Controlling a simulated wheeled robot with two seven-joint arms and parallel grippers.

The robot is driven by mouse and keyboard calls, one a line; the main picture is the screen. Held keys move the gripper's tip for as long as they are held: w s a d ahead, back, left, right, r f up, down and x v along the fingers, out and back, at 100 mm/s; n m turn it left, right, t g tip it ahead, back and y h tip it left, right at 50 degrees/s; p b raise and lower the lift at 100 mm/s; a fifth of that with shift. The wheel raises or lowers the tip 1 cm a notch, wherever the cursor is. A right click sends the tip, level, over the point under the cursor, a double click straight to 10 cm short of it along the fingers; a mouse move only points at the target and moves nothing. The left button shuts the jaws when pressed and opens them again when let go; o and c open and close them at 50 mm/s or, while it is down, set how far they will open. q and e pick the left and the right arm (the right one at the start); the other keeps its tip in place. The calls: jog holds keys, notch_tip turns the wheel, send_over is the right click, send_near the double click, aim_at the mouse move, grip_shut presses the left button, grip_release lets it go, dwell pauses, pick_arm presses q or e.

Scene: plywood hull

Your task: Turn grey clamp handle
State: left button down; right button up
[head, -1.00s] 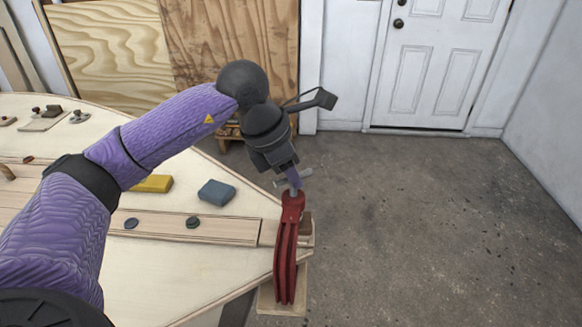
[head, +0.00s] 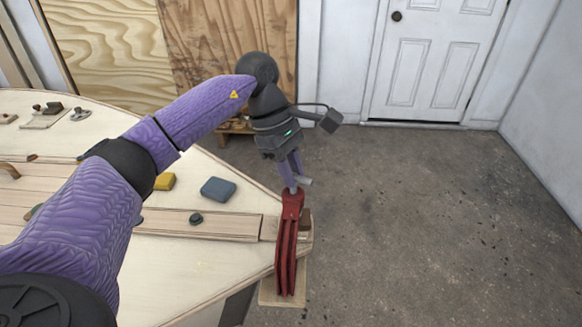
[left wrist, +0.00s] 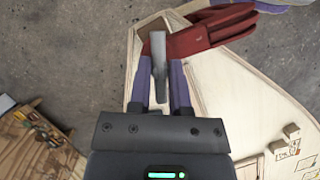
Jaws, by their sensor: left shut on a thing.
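The red clamp (head: 287,245) sits upright at the pointed end of the plywood hull; it also shows at the top of the left wrist view (left wrist: 210,33). Its grey handle (head: 304,181) is a bar at the clamp's top. My left gripper (head: 294,180) is above the clamp, its purple fingers shut on the grey handle. In the left wrist view the grey handle (left wrist: 159,65) stands between the two fingers, lengthwise along them. The part of the handle between the fingers is partly hidden in the head view. My right gripper is not in view.
On the plywood hull (head: 190,275) lie a blue block (head: 218,189), a yellow block (head: 165,181) and a dark round knob (head: 196,219). A wooden cart with tools (left wrist: 35,140) shows in the left wrist view. The concrete floor (head: 430,220) on the right is clear.

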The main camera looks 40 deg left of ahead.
pick_arm(q)
jog(key=m+g, duration=0.1)
jog(key=m, duration=0.2)
jog(key=shift+m, duration=0.4)
jog(key=shift+w+m+g+b, duration=0.1)
jog(key=shift+m+g+b, duration=0.4)
jog(key=shift+m, duration=0.4)
jog(key=shift+d+m+g+y, duration=0.1)
jog(key=shift+m+g+y, duration=0.25)
jog(key=shift+m, duration=0.55)
jog(key=m+y, duration=0.1)
jog(key=m, duration=0.1)
jog(key=shift+m+g, duration=0.25)
jog(key=shift+m, duration=0.05)
jog(key=shift+r+m, duration=0.1)
jog(key=shift+m, duration=0.6)
jog(key=shift+m+g+y+p, duration=0.3)
jog(key=shift+m+y+p, duration=0.15)
jog(key=shift+m, duration=0.75)
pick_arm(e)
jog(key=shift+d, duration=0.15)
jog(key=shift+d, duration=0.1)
